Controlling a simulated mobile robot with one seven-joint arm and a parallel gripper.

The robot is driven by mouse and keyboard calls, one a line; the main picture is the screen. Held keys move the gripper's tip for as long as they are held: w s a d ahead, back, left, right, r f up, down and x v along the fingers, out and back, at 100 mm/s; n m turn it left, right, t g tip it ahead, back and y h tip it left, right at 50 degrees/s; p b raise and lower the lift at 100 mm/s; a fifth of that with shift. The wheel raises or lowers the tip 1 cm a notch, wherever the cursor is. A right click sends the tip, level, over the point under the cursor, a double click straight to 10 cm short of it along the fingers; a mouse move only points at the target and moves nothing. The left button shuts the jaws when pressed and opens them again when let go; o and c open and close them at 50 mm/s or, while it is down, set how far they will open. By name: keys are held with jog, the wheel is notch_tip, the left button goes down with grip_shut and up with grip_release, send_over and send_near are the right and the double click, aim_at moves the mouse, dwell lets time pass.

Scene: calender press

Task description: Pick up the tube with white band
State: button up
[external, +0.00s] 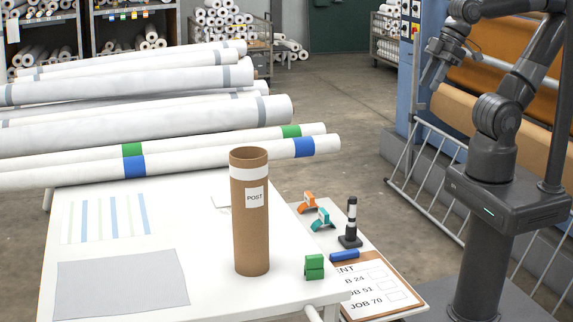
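The tube with the white band (250,225) is a brown cardboard cylinder. It stands upright near the right end of the white table. A white band runs around it just below its open top, and a white label reading POST is on its side. My gripper (432,80) is up at the upper right, well apart from the tube and higher than its top. It points downward with nothing visible in it. It is too small and dark to tell how far its fingers are apart.
Long white rolls (140,115) lie across the back of the table (215,285), some with green or blue bands. A lower shelf holds coloured clips (322,219), a dark stand (350,225), a blue cylinder (344,255) and a clipboard (375,285).

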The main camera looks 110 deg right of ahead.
jog(key=o, duration=1.3)
